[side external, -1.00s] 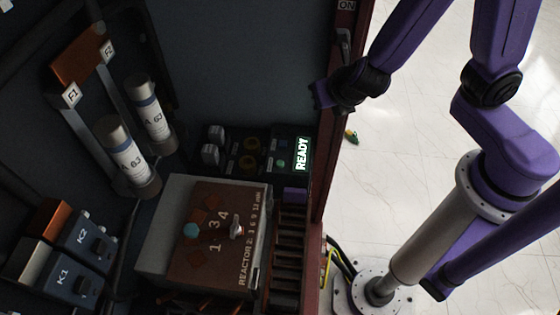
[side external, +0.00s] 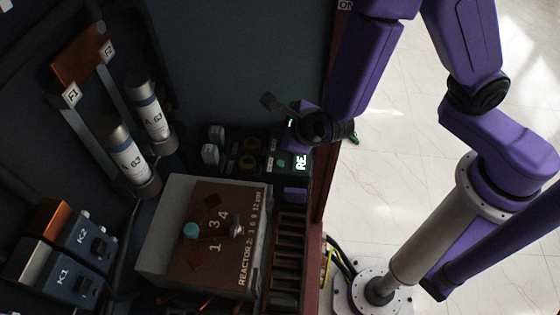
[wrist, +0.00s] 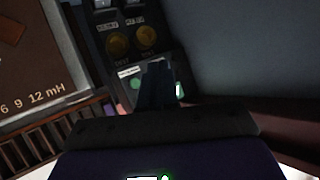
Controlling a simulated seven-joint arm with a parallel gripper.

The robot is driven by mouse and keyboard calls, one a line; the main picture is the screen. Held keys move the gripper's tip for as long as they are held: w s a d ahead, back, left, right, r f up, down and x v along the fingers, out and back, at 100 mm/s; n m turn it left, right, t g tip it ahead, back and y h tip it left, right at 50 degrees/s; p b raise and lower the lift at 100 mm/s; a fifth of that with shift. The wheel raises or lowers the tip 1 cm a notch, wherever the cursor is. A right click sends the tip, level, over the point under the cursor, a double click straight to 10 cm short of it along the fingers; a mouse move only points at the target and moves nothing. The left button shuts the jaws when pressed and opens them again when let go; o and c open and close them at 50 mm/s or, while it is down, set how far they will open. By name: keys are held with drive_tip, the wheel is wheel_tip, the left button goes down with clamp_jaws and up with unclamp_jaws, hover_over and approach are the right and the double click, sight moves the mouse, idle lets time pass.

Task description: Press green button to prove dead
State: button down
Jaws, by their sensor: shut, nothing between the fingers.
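The green button (side external: 282,163) shows small and dim on the dark control panel (side external: 262,170), left of the lit sign. In the side view my wrist hangs above the panel's right end and covers part of the sign. In the wrist view my gripper (wrist: 157,72) is shut and empty, its fingers over the panel's button area. Green patches show on both sides of the fingers; I cannot tell which is the button. I cannot tell whether the fingertips touch the panel. The lit READY sign (side external: 300,162) shows only its first letters.
Two yellow knobs (wrist: 132,40) sit on the panel beyond the fingers. The brown-topped reactor box (side external: 205,235) stands in front of the panel. The red cabinet edge (side external: 325,190) runs along the right. Two fuses (side external: 140,130) stand at the left.

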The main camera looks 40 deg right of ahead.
hover_over(282, 167)
drive_tip(key=shift+f, duration=4.4)
drive_tip(key=shift+f, duration=0.2)
drive_tip(key=shift+f, duration=0.2)
drive_tip(key=shift+f, duration=0.45)
drive_tip(key=shift+r, duration=0.9)
drive_tip(key=shift+r, duration=2.5)
